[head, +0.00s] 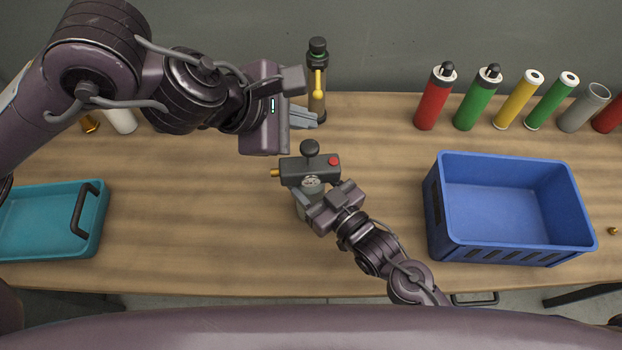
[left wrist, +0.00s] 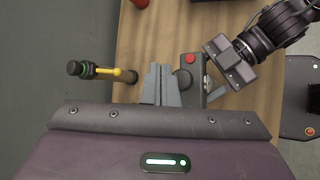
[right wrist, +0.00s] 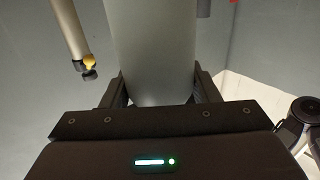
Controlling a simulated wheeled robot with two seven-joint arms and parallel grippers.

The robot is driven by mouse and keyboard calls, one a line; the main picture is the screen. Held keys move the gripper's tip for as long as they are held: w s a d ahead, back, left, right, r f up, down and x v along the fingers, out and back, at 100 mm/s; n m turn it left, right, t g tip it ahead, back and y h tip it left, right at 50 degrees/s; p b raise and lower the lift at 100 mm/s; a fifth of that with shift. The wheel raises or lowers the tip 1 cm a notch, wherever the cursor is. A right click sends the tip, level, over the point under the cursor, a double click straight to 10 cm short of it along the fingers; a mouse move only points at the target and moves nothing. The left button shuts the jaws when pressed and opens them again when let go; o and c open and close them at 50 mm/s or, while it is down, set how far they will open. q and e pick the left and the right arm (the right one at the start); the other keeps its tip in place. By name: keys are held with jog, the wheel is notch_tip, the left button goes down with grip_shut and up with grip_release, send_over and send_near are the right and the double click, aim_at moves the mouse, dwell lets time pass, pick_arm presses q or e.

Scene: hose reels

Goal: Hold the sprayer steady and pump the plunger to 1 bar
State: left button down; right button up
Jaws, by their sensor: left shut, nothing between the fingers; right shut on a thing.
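The sprayer (head: 308,207) stands on the wooden table in the middle of the head view. It has a grey body, a dark top with a red button (head: 334,161), a brass nozzle at its left, a round gauge (head: 312,183) and a plunger with a dark ball knob (head: 310,147). My right gripper (head: 312,203) is shut on the grey body, which fills the middle of the right wrist view (right wrist: 150,50). My left gripper (head: 316,120) is shut and empty, above and behind the knob, apart from it in the head view. In the left wrist view its closed fingers (left wrist: 161,85) hide part of the sprayer.
A blue crate (head: 505,251) is at the right, a teal tray (head: 95,235) at the left. Several coloured cylinders (head: 436,100) line the back right. The table front is clear.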

aim_at(302, 154)
pick_arm(q)
jog(key=shift+f, duration=4)
jog(key=shift+a+f, duration=0.15)
jog(key=shift+f, duration=0.15)
jog(key=shift+s+f, duration=0.1)
jog(key=shift+f, duration=0.2)
jog(key=shift+a+f, duration=0.2)
jog(key=shift+f, duration=0.3)
jog(key=shift+s, duration=0.1)
notch_tip(302, 154, up, 6)
jog(key=shift+d+f, duration=0.1)
jog(key=shift+r, duration=0.4)
